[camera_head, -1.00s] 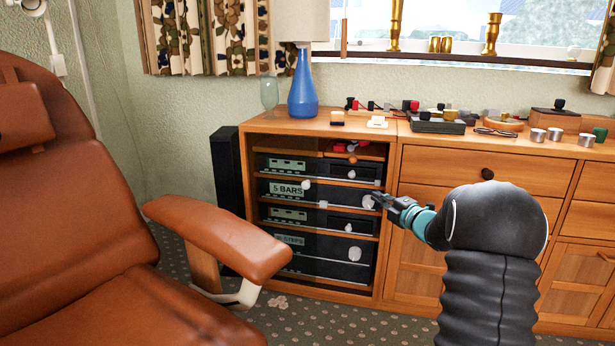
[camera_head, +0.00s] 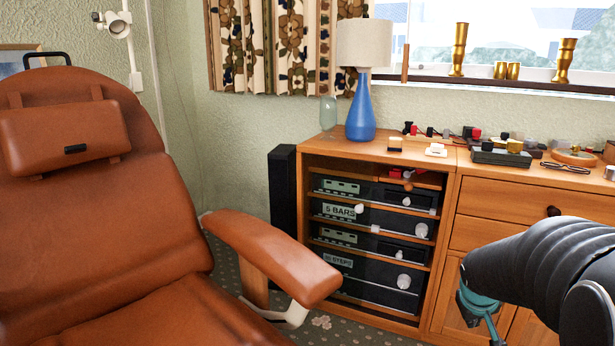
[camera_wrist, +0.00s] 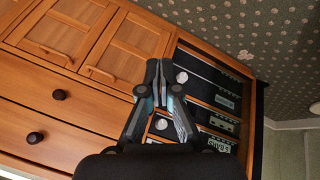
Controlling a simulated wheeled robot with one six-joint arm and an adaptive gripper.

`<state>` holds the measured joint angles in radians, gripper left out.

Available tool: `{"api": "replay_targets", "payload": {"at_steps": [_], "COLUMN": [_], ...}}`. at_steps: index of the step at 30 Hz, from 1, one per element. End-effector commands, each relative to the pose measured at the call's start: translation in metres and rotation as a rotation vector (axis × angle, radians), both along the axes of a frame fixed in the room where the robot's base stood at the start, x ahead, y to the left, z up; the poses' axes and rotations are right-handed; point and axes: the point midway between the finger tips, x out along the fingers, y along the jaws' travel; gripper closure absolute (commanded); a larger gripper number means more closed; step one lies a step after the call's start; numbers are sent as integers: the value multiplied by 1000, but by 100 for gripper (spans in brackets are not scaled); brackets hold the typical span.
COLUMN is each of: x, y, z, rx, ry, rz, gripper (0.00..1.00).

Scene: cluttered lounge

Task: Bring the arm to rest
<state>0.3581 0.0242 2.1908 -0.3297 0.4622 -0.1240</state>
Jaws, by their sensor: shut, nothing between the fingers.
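My arm (camera_head: 540,262) is bent at the lower right in the head view, in front of the wooden sideboard. Only a teal part near its wrist shows there; the fingers are cut off or hidden at the bottom edge. In the wrist view, my gripper (camera_wrist: 159,66) has its fingertips together with nothing between them. It is in front of the cabinet doors (camera_wrist: 128,46) and the open shelf of stereo units (camera_wrist: 207,90), apparently clear of both.
A brown leather armchair (camera_head: 100,200) fills the left, its armrest (camera_head: 270,255) reaching toward the shelf. A blue lamp (camera_head: 360,112) and small items stand on the sideboard top (camera_head: 335,147). A black speaker (camera_head: 283,195) stands beside it. Patterned carpet (camera_wrist: 235,35) is open floor.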

Motion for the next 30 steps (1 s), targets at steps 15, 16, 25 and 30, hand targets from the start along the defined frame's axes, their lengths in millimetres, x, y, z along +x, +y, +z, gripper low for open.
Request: {"api": "replay_targets", "payload": {"at_steps": [15, 16, 25, 30], "x": [-167, -174, -204, -207], "y": [149, 154, 190, 199], "z": [85, 89, 143, 160], "rx": [291, 298, 312, 312], "ry": [100, 94, -57, -96], "rz": [-131, -122, 4, 47], "gripper": [100, 100, 100, 100]}}
